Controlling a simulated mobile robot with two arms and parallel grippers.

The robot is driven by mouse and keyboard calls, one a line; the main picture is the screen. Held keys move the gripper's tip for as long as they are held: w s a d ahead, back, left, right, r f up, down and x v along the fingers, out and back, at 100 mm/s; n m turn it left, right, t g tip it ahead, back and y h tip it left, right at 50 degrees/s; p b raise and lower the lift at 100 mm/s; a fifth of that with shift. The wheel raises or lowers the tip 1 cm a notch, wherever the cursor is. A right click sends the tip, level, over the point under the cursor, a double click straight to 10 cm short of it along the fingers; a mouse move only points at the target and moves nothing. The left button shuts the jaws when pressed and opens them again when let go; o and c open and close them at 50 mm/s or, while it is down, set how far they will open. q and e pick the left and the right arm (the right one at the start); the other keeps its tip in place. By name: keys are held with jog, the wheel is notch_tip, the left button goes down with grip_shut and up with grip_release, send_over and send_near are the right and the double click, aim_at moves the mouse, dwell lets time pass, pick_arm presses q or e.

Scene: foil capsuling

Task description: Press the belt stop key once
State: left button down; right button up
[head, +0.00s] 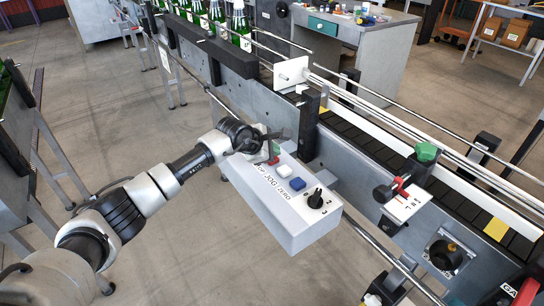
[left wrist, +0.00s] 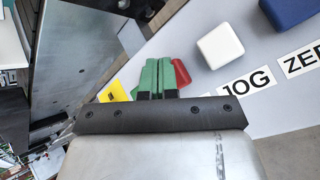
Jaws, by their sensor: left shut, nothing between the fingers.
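A pale grey control box (head: 290,222) has a row of keys on its sloped top. The red key (head: 273,161), at the far end beside a partly hidden label ending in "OP", shows partly behind my fingers in the left wrist view (left wrist: 182,74). My left gripper (head: 273,150) is shut and empty, its green fingertips (left wrist: 158,74) over or right beside the red key. I cannot tell whether they touch it. The white key (head: 284,170), also in the left wrist view (left wrist: 220,46), is by JOG. The blue key (head: 298,184) is by ZERO. My right gripper is out of view.
A black rotary knob (head: 315,199) stands at the box's near end. The conveyor belt (head: 370,130) with rails runs behind the box. A red-handled clamp (head: 401,188) and a green knob (head: 426,152) stand to the right. Green bottles (head: 240,22) stand on the line at the back.

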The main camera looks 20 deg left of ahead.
pick_arm(q)
jog(key=shift+r, duration=0.6)
jog(key=shift+r+p, duration=1.55)
jog(key=shift+r, duration=1)
